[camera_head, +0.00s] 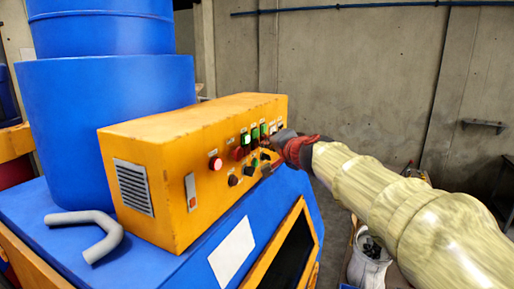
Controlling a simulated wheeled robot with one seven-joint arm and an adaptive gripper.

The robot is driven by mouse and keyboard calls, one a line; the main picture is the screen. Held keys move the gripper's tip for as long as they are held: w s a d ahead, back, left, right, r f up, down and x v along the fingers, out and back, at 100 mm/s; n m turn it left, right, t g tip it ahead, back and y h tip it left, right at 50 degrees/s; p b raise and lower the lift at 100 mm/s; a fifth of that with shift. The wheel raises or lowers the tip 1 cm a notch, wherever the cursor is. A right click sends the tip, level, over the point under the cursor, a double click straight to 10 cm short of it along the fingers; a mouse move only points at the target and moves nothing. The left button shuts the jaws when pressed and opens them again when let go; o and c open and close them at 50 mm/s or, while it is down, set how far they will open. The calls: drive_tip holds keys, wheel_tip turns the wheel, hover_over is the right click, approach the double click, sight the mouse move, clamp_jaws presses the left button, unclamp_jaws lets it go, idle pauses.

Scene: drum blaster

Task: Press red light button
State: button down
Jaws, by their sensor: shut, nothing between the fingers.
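A yellow control box (158,157) sits on the blue machine top. Its long right face carries several buttons and switches. A bright red light button (215,163) sits toward the near end of that face. A darker red button (238,153) and green switches (246,139) are farther along. My gripper (272,140) is shut and empty at the far end of the panel, past the bright red button. It hides part of the far controls. I cannot tell whether its tip touches the panel.
Blue drums (105,95) stand behind the box. A bent grey handle (88,228) lies on the blue machine top (160,262). A white bucket (367,264) stands on the floor below my arm.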

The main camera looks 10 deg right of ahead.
drive_tip(key=shift+s+d, duration=0.25)
drive_tip(key=shift+d, duration=0.05)
drive_tip(key=s+d+b, duration=0.1)
drive_tip(key=d, duration=0.1)
drive_tip(key=s+d+b, duration=0.2)
idle(0.6)
idle(0.5)
